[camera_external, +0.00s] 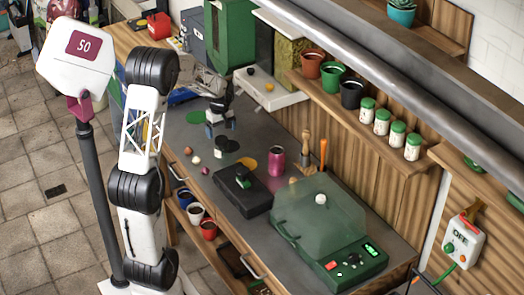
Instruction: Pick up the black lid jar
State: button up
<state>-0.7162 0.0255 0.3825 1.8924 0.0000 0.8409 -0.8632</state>
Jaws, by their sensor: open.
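A small jar (220,151) with a black lid and a pale body stands on the grey workbench (185,128), near the middle. My gripper (220,130) is open and points down just above and behind the jar in the picture. Its two fingers are apart with nothing visible between them. The exact gap between the fingers and the lid cannot be told from this view.
A black box with a green handle (242,190), a pink can (276,160) and a green machine with a clear cover (318,220) stand nearby. Small balls (188,151) lie left of the jar. Green-lidded jars (381,122) line the shelf.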

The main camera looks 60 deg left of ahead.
aim_at(221, 139)
jog(key=shift+f, duration=0.1)
jog(key=shift+f, duration=1.2)
jog(key=shift+f, duration=0.1)
jog(key=shift+f, duration=2.5)
jog(key=shift+c, duration=0.2)
jog(key=c, duration=1)
jog(key=shift+c, duration=0.2)
jog(key=shift+r, duration=0.1)
